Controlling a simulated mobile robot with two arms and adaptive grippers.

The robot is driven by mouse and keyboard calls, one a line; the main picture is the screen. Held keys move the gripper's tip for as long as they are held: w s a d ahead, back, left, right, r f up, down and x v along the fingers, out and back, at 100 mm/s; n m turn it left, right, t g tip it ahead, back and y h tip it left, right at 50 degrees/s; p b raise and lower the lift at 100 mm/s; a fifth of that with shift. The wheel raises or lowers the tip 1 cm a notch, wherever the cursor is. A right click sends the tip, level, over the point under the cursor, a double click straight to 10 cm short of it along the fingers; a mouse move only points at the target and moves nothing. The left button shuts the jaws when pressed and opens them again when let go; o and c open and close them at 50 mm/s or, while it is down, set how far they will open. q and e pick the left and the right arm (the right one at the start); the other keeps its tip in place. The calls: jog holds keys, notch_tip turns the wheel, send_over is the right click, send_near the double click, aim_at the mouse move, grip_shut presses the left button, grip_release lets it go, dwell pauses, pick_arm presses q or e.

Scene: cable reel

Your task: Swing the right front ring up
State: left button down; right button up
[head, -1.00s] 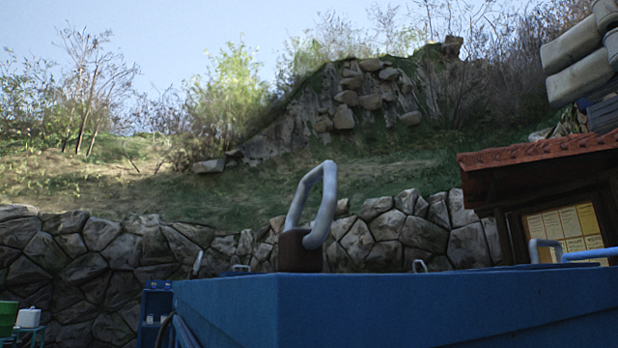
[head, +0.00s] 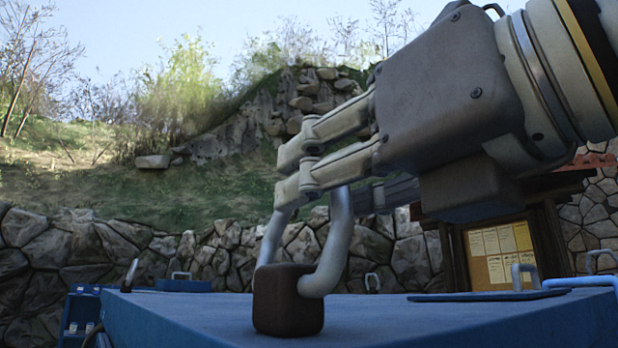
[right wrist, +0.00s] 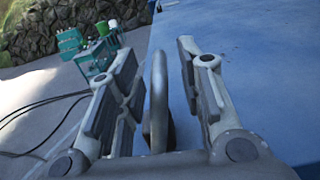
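A grey ring (head: 340,245) stands up, leaning, from a dark brown block (head: 288,300) at the near corner of a blue top. I take it to be the right front ring. My right gripper (head: 290,172) comes in from the right at the ring's upper part, and its fingers hide the ring's top. In the right wrist view the ring (right wrist: 158,105) stands between the two fingers of the right gripper (right wrist: 158,55). Gaps show on both sides, so the gripper is open around it. My left gripper is not in view.
A notice board (head: 500,255) and stone wall (head: 60,250) stand behind. In the wrist view, black cables (right wrist: 40,110) and teal items (right wrist: 90,50) lie left.

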jog(key=shift+p+x, duration=0.3)
jog(key=shift+x, duration=0.9)
jog(key=shift+s+d+r, duration=0.1)
jog(key=shift+s+d, duration=0.05)
jog(key=shift+s, duration=0.05)
jog(key=shift+w, duration=0.2)
jog(key=c, duration=0.4)
grip_shut()
